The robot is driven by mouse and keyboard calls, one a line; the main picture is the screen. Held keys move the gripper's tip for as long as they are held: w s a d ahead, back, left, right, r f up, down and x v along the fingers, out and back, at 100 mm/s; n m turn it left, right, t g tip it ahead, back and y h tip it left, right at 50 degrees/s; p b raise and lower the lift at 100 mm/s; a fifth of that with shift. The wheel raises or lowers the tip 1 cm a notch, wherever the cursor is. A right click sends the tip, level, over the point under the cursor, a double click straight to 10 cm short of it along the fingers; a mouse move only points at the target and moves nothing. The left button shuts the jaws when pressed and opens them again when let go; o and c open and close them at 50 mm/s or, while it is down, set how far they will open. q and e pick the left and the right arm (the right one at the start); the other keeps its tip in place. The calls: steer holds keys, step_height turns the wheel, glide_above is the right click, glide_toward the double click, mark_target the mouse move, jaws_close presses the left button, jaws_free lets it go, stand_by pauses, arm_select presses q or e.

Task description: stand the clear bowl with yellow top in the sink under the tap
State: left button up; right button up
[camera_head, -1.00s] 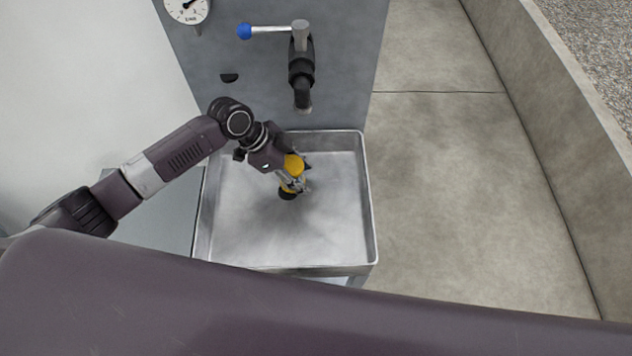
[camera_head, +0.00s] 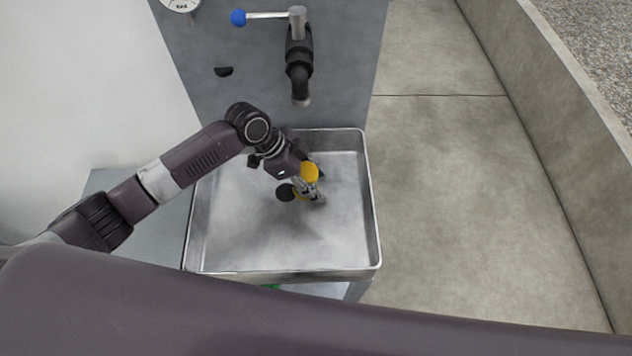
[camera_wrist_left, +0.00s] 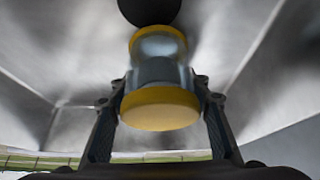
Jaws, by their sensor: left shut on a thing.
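The clear bowl with yellow top (camera_head: 309,173) is in my left gripper (camera_head: 312,190), over the sink basin. In the left wrist view the bowl (camera_wrist_left: 160,108) shows a yellow disc at each end and a clear waist. The fingers of my left gripper (camera_wrist_left: 160,100) are shut on its sides. The sink (camera_head: 240,225) is a square metal basin with a raised rim. The tap (camera_head: 301,72) is a black spout on the grey panel behind the sink. The bowl is in front of the spout's end. I cannot tell whether it touches the sink floor. My right gripper is not in view.
A dark round spot (camera_head: 285,192), likely the drain, lies in the sink beside the bowl. A lever with a blue knob (camera_head: 238,18) sticks out left of the tap. A gauge (camera_head: 181,4) is at the top edge. The front of the basin is clear.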

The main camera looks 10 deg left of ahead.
arm_select(q)
steer(key=shift+f, duration=0.15)
steer(key=o, duration=1.4)
steer(key=shift+c, duration=0.2)
steer(key=shift+r, duration=0.25)
steer(key=v, duration=1.1)
steer(key=shift+a+r, duration=0.25)
steer(key=shift+r, duration=0.05)
